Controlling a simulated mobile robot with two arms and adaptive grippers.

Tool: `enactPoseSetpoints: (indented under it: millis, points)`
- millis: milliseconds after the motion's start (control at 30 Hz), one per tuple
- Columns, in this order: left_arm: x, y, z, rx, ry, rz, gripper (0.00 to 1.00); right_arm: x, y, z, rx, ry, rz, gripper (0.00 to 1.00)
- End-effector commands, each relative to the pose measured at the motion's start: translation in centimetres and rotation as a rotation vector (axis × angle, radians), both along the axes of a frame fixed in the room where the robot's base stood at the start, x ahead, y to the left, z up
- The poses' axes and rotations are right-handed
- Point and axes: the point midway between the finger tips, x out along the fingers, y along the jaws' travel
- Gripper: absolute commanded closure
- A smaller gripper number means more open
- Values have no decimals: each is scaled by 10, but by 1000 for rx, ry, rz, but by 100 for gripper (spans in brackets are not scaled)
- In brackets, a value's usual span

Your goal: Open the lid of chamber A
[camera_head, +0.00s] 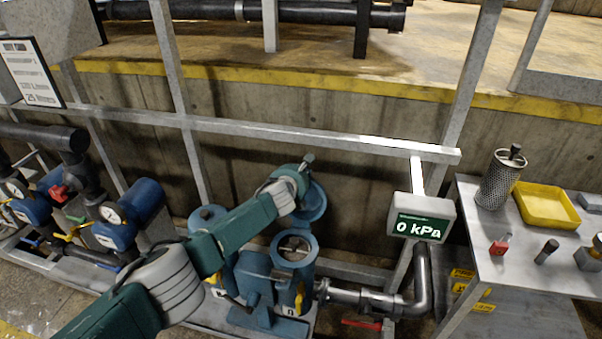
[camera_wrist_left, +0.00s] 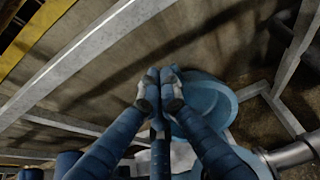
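The left chamber (camera_head: 206,219) appears covered. I cannot read their letter labels clearly. My left gripper (camera_head: 307,161) is at the raised lid, mostly hidden behind its own wrist. In the wrist view its blue fingers (camera_wrist_left: 160,90) are together, overlapping the left edge of the lid (camera_wrist_left: 212,98). I cannot make out anything held between them. My right gripper is not in view.
A pressure display (camera_head: 420,217) reads 0 kPa, right of the chambers. A grey railing (camera_head: 300,134) runs behind them. A side table (camera_head: 520,262) holds a yellow tray (camera_head: 546,205) and a perforated cylinder (camera_head: 499,181). Blue pumps with gauges (camera_head: 115,225) stand at left.

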Motion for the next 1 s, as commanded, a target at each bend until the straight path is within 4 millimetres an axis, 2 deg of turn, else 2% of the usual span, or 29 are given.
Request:
enactPoseSetpoints:
  millis: [367,733,1000]
  points:
    - [0,0,-1,1,0,1,100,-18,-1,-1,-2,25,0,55]
    - [-2,2,0,2,1,1,100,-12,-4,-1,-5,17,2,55]
    - [-19,7,8,1,-1,-2,100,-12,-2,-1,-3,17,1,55]
